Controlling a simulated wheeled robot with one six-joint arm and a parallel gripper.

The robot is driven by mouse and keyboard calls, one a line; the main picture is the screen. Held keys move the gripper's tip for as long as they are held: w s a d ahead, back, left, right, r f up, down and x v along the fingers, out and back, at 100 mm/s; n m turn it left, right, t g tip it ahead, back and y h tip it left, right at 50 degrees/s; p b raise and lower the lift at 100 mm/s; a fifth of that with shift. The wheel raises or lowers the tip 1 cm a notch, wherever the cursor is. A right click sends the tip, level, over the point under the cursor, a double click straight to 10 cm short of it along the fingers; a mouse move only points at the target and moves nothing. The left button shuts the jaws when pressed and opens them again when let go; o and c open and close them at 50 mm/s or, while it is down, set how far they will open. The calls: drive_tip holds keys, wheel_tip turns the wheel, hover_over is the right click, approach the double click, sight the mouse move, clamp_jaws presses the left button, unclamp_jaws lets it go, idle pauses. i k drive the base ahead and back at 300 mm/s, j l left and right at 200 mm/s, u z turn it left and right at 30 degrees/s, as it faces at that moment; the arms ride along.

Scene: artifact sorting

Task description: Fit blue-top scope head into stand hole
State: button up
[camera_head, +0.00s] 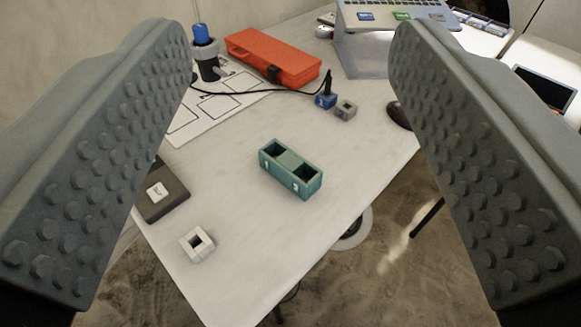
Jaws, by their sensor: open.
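A blue-topped piece (201,34), which looks like the scope head, stands upright at the back left of the table. Below its blue top is a grey ring-like collar, with a dark body (208,66) beneath. I cannot tell whether the dark body is part of it or a stand, and no empty stand hole is clear there. My gripper (290,48) is open, with its two studded grey fingers wide apart and nothing between them. The blue-topped piece is just right of the left fingertip in the picture, apparently beyond it; the fingertip is close to its left edge.
A teal block (312,187) with two square openings sits mid-table. An orange case (272,56) lies behind. A blue block (325,101) with a black cable and a grey block (346,110) stand right. A white block (197,244) is near the front left edge. A laptop stand (362,54) is behind.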

sight(300, 176)
drive_tip(key=i+j, duration=0.15)
drive_tip(key=j, duration=0.2)
drive_tip(key=i+j+z, duration=0.15)
drive_tip(key=j, duration=0.2)
drive_tip(key=i+j, duration=0.15)
drive_tip(key=j, duration=0.25)
drive_tip(key=i+j+z, duration=0.15)
drive_tip(key=j, duration=0.2)
